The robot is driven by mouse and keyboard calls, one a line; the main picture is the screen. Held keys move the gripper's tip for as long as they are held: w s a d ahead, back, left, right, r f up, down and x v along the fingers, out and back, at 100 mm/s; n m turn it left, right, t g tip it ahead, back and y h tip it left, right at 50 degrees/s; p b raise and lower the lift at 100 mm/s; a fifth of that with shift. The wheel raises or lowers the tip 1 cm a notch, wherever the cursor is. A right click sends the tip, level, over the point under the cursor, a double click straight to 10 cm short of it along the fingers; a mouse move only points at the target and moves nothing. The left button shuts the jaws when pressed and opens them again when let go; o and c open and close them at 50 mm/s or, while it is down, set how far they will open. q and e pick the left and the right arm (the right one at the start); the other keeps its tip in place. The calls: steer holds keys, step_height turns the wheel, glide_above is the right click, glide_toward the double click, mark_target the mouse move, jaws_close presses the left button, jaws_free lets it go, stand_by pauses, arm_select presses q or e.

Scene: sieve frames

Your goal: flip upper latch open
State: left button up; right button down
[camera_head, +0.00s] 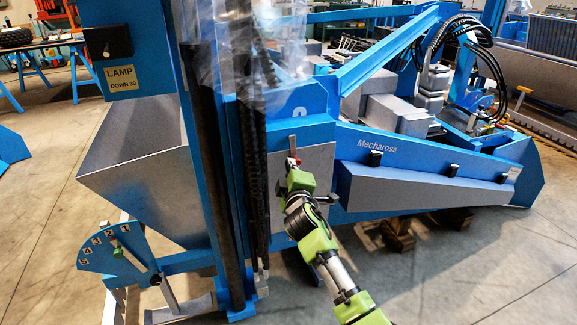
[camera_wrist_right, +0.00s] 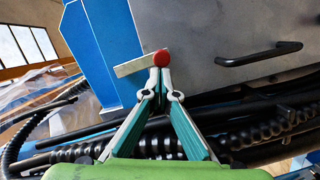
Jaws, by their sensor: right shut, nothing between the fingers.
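The upper latch (camera_head: 292,143) is a small pale metal bar with a red knob, high on the grey panel of the blue machine. In the head view it stands roughly upright. In the right wrist view the latch bar (camera_wrist_right: 134,66) extends left from its red knob (camera_wrist_right: 161,57). My right gripper (camera_head: 293,168) is at the knob, its green wrist covering part of the panel. In the wrist view its fingertips (camera_wrist_right: 160,76) are shut together, empty, right at the knob; I cannot tell whether they touch it. My left gripper is not in view.
The grey panel (camera_head: 316,160) carries a black handle (camera_wrist_right: 260,55), seen to the right of the knob in the wrist view. Black ribbed hoses (camera_head: 253,150) run beside the panel. A numbered blue dial plate (camera_head: 104,249) stands at the lower left. Concrete floor is free at lower right.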

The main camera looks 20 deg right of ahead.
arm_select(q)
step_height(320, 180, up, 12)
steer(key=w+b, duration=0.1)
steer(key=b, duration=0.2)
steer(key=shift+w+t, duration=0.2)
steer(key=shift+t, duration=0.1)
arm_select(e)
steer(key=shift+w+d+r+n+t+y, duration=0.1)
steer(key=shift+d+r+n+t+y, duration=0.35)
steer(key=shift+d+n, duration=1.7)
steer(key=shift+d+r+n+t+y, duration=0.15)
steer(key=shift+d+r+n+t, duration=0.5)
steer(key=shift+n, duration=3.2)
steer(key=shift+w+d+r+n+t+y, duration=0.2)
steer(key=shift+d+n+t, duration=0.7)
steer(key=shift+n, duration=2.1)
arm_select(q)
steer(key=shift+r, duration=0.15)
arm_select(e)
steer(key=shift+s+d+r, duration=0.1)
steer(key=shift+s+r, duration=0.05)
arm_select(q)
steer(key=shift+b, duration=0.3)
